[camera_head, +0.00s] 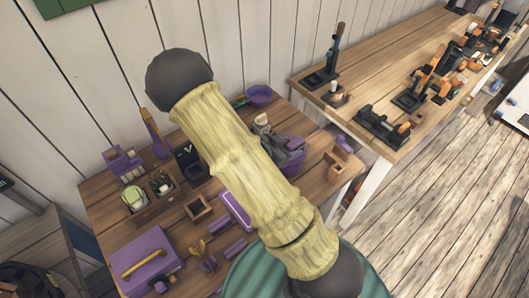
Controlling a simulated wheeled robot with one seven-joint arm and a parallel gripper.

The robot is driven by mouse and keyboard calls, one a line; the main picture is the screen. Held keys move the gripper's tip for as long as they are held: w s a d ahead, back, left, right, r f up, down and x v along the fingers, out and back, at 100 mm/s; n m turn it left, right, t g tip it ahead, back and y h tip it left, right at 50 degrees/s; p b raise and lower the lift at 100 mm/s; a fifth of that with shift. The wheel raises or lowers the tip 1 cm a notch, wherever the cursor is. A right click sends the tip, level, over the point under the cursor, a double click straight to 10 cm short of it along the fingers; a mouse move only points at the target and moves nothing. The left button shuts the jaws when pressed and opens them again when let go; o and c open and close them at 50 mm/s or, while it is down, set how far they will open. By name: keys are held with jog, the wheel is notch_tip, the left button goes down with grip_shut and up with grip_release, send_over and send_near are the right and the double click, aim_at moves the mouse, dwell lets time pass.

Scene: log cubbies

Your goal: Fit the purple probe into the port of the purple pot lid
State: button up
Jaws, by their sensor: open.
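My arm crosses the middle of the view and hides part of the table. I cannot make out my gripper. A rounded purple thing (294,143), perhaps the pot with its lid, stands just right of my arm. A dark grey shape (286,158) lies against it, and I cannot tell what it is. The port is not discernible. Short purple cylinders (235,250) lie near the table's front, and a purple-and-yellow upright tool (154,132) stands at the back left. I cannot tell which of these, if any, is the probe.
The wooden table (108,200) also holds a purple box with a yellow handle (145,262), an open wooden box (199,208), a purple tray (236,210), a purple bowl (259,94) and a wooden block (337,166). A second table (365,75) with orange-and-black tools stands right. Floor (430,190) there is clear.

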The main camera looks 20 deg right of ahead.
jog(key=v, duration=1.2)
jog(key=shift+a+b, duration=0.2)
jog(key=shift+b, duration=0.15)
jog(key=shift+s, duration=0.1)
jog(key=w+a+r+n+t+y, duration=0.2)
jog(key=w+a+r+n+y, duration=0.15)
jog(key=n+y, duration=0.5)
jog(key=s+d+r+n+g+y, duration=0.1)
jog(key=s+d+n, duration=0.1)
jog(key=s, duration=0.3)
jog(key=s+d+r+n+g+y, duration=0.1)
jog(key=s+d+n+g+y, duration=0.1)
jog(key=s, duration=0.3)
jog(key=shift+s+r+n+g, duration=0.3)
jog(key=shift+s+n, duration=0.1)
jog(key=shift+n, duration=0.35)
